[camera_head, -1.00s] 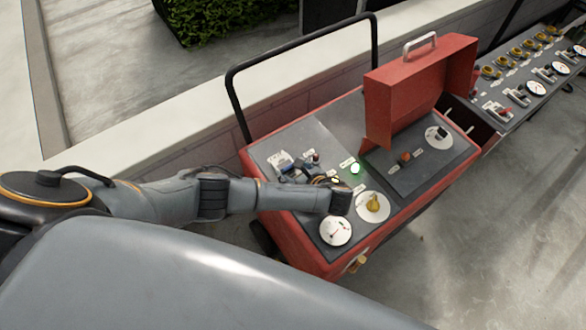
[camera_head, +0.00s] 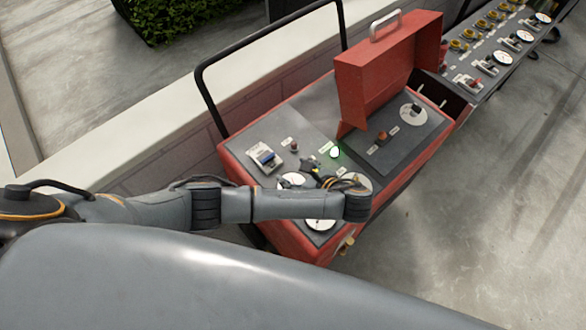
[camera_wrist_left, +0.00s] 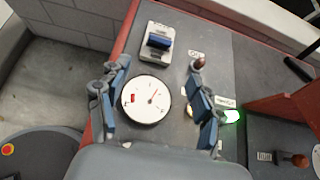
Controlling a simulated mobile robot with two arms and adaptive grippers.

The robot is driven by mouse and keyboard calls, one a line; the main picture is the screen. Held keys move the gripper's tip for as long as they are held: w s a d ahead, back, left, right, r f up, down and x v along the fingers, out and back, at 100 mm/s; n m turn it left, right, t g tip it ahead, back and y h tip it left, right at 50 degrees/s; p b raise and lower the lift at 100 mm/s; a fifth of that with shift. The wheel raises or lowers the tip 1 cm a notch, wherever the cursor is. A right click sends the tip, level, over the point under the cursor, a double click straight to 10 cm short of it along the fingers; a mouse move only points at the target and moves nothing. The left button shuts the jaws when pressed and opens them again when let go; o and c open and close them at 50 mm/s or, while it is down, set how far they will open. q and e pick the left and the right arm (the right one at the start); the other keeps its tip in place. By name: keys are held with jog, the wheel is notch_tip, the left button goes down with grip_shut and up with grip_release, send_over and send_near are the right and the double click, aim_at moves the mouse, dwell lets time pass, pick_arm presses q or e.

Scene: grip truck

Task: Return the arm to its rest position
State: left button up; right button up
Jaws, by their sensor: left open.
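My left arm reaches in from the left in the head view, over the near part of a red control box (camera_head: 282,235). My left gripper (camera_head: 312,170) hangs above the panel and is partly hidden by its own wrist. In the left wrist view the left gripper (camera_wrist_left: 157,100) is open, its blue-padded fingers wide apart and empty. A white round gauge (camera_wrist_left: 147,99) shows between the fingers, below them on the panel. My right gripper does not show in either view.
A lit green lamp (camera_head: 335,152) and a switch with a blue lever (camera_head: 266,158) sit on the panel. The box's red lid (camera_head: 385,70) stands open. A black rail (camera_head: 270,30) rises behind. A second panel (camera_head: 490,60) stands at far right.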

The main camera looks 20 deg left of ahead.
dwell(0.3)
